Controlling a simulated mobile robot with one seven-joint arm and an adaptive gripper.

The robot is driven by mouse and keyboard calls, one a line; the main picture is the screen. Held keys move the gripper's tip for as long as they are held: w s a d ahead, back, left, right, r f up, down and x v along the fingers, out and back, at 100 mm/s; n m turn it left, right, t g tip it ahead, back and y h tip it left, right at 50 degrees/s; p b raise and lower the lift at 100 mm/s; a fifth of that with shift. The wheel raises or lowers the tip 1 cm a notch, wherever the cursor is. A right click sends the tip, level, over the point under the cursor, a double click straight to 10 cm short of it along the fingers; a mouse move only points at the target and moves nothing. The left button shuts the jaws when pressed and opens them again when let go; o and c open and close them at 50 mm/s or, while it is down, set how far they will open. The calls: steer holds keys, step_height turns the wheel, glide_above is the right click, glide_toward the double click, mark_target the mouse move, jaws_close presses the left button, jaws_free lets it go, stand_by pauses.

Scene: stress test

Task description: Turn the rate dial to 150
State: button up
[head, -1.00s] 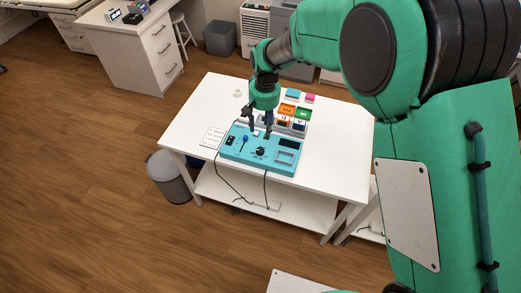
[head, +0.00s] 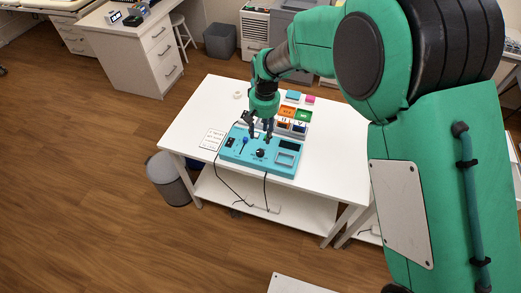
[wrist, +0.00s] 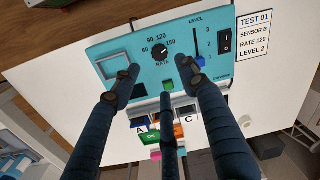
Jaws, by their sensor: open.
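The turquoise control panel (head: 233,157) lies on the white table. Its black rate dial (wrist: 160,52) carries a small white mark and the labels 60, 90, 120 and 150 around it; the mark's exact reading is too small to tell. The dial also shows in the head view (head: 260,153). My gripper (wrist: 157,69) is open and empty above the panel, its fingers appearing either side of the dial in the wrist view. In the head view my gripper (head: 262,136) is just behind the dial. I cannot tell its height above the panel.
A blue level slider (wrist: 200,61), black switch (wrist: 225,41) and green button (wrist: 168,86) are on the panel. A card (wrist: 255,33) reads TEST 01, SENSOR B, RATE 120, LEVEL 2. Coloured blocks and lettered bins (head: 297,114) stand behind. Cables hang off the front edge.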

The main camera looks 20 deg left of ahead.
mark_target(260, 151)
steer(key=f+b, duration=0.1)
steer(key=f, duration=0.4)
steer(key=f+b, duration=0.1)
steer(key=f, duration=0.4)
steer(key=shift+s+a+f, duration=0.1)
steer(key=shift+a+f, duration=0.1)
steer(key=shift+f, duration=0.15)
jaws_close()
